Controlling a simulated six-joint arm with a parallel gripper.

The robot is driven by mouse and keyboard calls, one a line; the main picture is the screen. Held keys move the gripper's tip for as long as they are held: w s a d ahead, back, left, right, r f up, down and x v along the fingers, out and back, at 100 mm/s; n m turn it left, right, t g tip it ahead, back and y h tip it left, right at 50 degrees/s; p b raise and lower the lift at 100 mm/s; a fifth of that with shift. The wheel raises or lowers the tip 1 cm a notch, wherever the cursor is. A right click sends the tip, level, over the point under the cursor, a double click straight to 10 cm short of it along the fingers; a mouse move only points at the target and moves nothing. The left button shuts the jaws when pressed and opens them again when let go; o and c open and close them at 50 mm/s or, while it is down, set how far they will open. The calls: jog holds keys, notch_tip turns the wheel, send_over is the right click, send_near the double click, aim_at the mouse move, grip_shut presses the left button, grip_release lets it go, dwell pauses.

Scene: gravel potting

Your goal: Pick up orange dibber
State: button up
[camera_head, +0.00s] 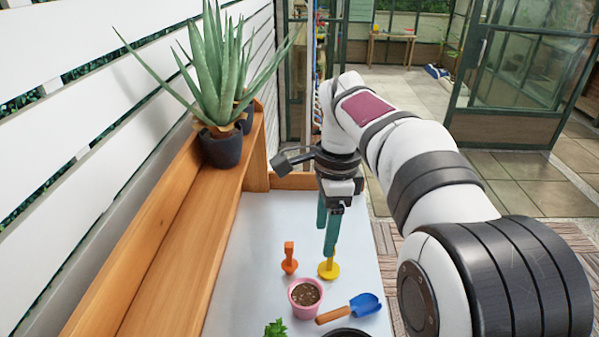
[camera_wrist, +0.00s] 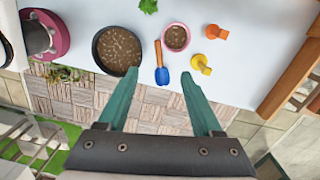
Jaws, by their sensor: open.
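The orange dibber (camera_head: 289,259) stands on the light table, behind and left of the pink pot. In the wrist view the orange dibber (camera_wrist: 214,33) is at the upper right, beyond the fingertips. My gripper (camera_head: 328,238) points down above the table, to the right of the orange dibber, with its teal fingers near the yellow dibber (camera_head: 329,269) in the picture. In the wrist view my gripper (camera_wrist: 157,80) has its two fingers spread wide with nothing held between them.
A pink pot of soil (camera_head: 306,297), a blue trowel with an orange handle (camera_head: 352,308) and a green plant (camera_head: 275,328) are close by. A dark bowl of gravel (camera_wrist: 118,50) is left of the trowel in the wrist view. A wooden shelf (camera_head: 190,215) with potted aloe borders the table's left.

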jog(key=w+a+f+m, duration=0.2)
jog(key=w+f+m, duration=0.1)
jog(key=w, duration=0.2)
jog(key=w+a+f+m, duration=0.2)
jog(key=w+a+m, duration=0.1)
jog(key=w, duration=0.3)
jog(key=m, duration=0.4)
send_over(289, 257)
notch_tip(289, 257, down, 5)
jog(key=shift+h, duration=0.3)
jog(key=f, duration=1.6)
jog(key=shift+w, duration=0.4)
jog(key=shift+r, duration=0.1)
grip_shut()
